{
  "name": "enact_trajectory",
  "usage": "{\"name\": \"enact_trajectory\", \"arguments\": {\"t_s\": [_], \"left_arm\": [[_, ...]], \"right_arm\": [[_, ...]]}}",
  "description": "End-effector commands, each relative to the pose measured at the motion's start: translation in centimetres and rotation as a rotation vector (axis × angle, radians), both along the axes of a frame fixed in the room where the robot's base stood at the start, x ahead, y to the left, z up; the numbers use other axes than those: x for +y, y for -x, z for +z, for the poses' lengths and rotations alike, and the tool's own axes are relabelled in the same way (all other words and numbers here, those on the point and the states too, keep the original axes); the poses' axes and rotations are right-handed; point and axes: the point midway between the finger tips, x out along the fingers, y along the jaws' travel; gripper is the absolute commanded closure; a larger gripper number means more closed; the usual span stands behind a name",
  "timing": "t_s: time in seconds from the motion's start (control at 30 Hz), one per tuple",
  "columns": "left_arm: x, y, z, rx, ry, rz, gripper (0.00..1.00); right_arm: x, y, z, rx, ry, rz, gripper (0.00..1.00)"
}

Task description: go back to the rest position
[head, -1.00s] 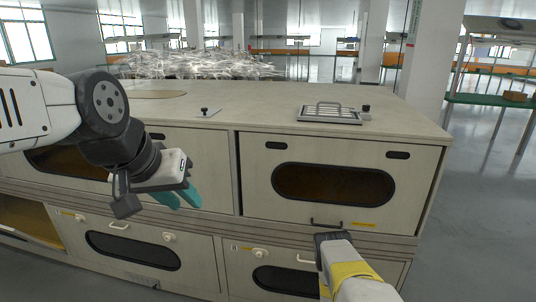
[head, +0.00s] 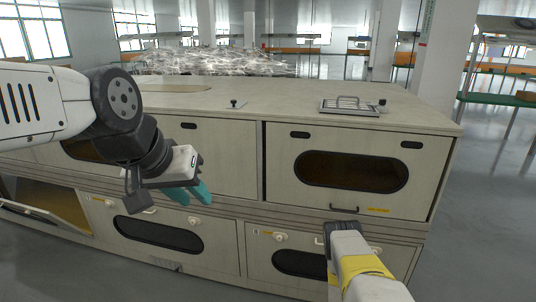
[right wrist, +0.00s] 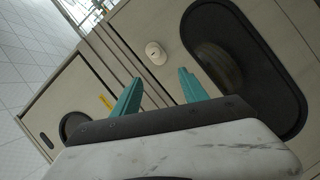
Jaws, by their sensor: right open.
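My left gripper (head: 188,192) hangs in front of the cabinet in the head view, its teal fingers pointing down and to the right. The fingers look empty, but their gap cannot be made out from this angle. My right arm comes in at the bottom of the head view; its gripper is hidden there. In the right wrist view my right gripper (right wrist: 158,92) is open and empty, its two teal fingers apart. Behind the fingers are a cabinet front with a dark oval window (right wrist: 245,65) and a white round knob (right wrist: 155,53).
The cabinet (head: 235,212) fills the middle, with closed upper doors. A lower-left door (head: 40,215) hangs open. A grille (head: 349,106) and a small black knob (head: 236,103) are on its top. Open grey floor (head: 490,220) lies to the right.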

Motion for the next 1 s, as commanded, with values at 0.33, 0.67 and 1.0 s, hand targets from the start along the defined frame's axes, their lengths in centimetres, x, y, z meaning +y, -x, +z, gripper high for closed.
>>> {"name": "enact_trajectory", "arguments": {"t_s": [0.33, 0.67, 1.0], "left_arm": [[0.0, 0.0, 0.0, 0.000, 0.000, 0.000, 0.70], [0.0, 0.0, 0.0, 0.000, 0.000, 0.000, 0.70], [0.0, 0.0, 0.0, 0.000, 0.000, 0.000, 0.70]], "right_arm": [[-0.4, -5.6, 5.0, -0.013, -0.137, -0.029, 0.49], [1.1, -13.3, 16.7, -0.023, -0.425, -0.055, 0.49], [7.0, -15.5, 33.7, 0.018, -0.786, -0.034, 0.49]]}}
